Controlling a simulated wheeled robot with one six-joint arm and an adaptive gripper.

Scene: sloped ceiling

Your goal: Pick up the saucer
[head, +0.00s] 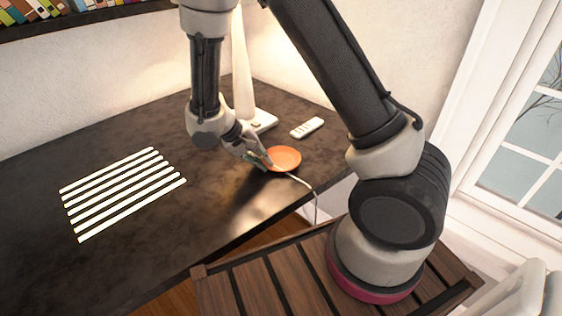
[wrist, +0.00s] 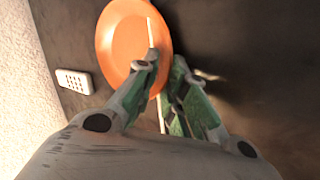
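The orange saucer (head: 284,157) is at the right part of the dark desk, near its right edge. In the wrist view the saucer (wrist: 122,42) fills the upper middle, and its right rim reaches between the fingers. My gripper (head: 263,163) is at the saucer's left side in the head view, pointing down. In the wrist view my gripper (wrist: 166,72) shows a gap between its green-padded fingers. The left finger overlaps the saucer and the right one is just outside the rim. Whether either finger touches the saucer cannot be told.
A white remote (head: 307,128) and a white lamp (head: 243,80) stand behind. Light stripes (head: 122,193) mark the left desk. A slatted wooden seat (head: 262,285) is in front.

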